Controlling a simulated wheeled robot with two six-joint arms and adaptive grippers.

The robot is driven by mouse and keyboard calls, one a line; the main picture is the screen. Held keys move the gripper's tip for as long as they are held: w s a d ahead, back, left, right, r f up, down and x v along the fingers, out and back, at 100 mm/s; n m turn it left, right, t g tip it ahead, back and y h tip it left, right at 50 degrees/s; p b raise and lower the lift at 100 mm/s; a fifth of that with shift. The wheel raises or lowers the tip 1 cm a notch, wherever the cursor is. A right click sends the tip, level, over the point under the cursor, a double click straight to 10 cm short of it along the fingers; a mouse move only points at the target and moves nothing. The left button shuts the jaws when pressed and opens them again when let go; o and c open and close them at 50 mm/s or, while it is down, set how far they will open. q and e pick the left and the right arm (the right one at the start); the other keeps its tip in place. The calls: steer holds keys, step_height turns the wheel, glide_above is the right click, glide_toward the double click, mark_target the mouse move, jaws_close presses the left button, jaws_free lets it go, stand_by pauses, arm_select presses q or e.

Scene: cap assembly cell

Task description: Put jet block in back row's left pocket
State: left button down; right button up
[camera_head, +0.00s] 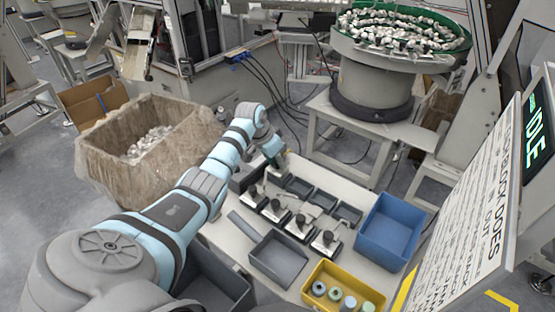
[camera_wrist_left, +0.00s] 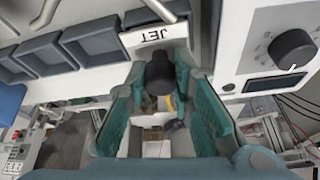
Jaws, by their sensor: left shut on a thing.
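My left gripper (camera_head: 280,160) is at the far left end of the back row of pockets. In the left wrist view its teal fingers (camera_wrist_left: 160,98) are shut around the black knob of the jet block (camera_wrist_left: 158,70). A white plate on the block reads JET, upside down in this view. The left pocket at that end is mostly hidden by the gripper and block. I cannot tell whether the block is in it or just above. Other back-row pockets (camera_head: 322,198) look empty; they also show in the wrist view (camera_wrist_left: 90,41). My right gripper is not in view.
Several black-knobbed blocks (camera_head: 299,226) stand in a row in front of the pockets. A grey tray (camera_head: 257,250), a blue bin (camera_head: 362,235) and a yellow bin (camera_head: 315,300) with round parts lie nearer. A panel with a black dial (camera_wrist_left: 291,50) is close right in the wrist view.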

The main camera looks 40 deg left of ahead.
arm_select(q)
steer(key=shift+w+f+b, duration=0.1)
steer(key=shift+f+b, duration=0.7)
steer(key=shift+f, duration=0.4)
steer(key=c, duration=1.3)
jaws_free()
steer(key=shift+r, duration=0.1)
steer(key=v, duration=1.2)
